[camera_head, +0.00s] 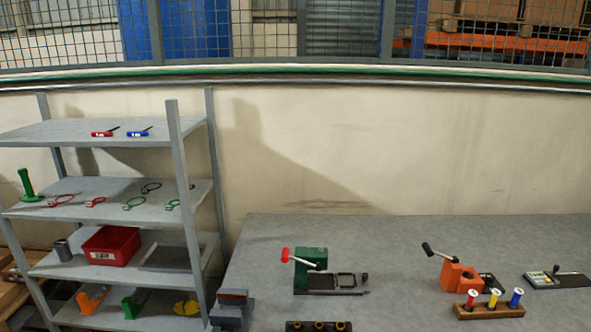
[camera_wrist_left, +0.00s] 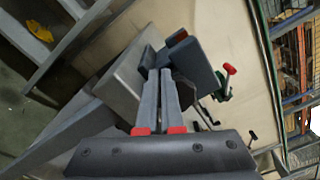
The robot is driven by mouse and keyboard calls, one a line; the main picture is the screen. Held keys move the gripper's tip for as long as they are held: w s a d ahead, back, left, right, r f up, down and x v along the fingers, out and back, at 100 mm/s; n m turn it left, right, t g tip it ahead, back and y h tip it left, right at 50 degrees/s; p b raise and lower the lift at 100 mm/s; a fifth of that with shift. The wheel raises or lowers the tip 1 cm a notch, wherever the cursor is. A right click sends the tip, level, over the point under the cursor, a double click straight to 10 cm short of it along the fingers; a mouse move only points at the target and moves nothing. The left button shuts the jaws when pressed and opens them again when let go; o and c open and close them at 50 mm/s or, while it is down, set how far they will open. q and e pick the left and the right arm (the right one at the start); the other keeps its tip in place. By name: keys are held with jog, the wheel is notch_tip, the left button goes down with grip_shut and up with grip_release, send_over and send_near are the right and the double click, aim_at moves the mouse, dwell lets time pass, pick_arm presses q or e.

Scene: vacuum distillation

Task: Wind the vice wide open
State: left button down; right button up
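The vice (camera_head: 232,308) is a dark blue-grey block with a reddish-brown strip, at the table's left front edge in the head view, partly cut off by the lower border. In the left wrist view the vice (camera_wrist_left: 192,62) lies just beyond the fingertips, its dark jaws close by. I cannot make out its handle or how wide the jaws stand. My left gripper (camera_wrist_left: 158,72) has its two grey fingers close together with nothing seen between them. Whether a fingertip touches the vice I cannot tell. My right gripper is in neither view.
A green device with a red-knobbed lever (camera_head: 310,258) and an orange device with a black-knobbed lever (camera_head: 459,276) stand on the grey table (camera_head: 390,235). Bottles in a wooden rack (camera_head: 488,312) stand at the front. A shelf unit (camera_head: 90,133) is at left.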

pick_arm(q)
jog(key=shift+a, duration=0.2)
jog(key=s+p, duration=0.3)
jog(key=s, duration=0.3)
jog(key=shift+a, duration=0.15)
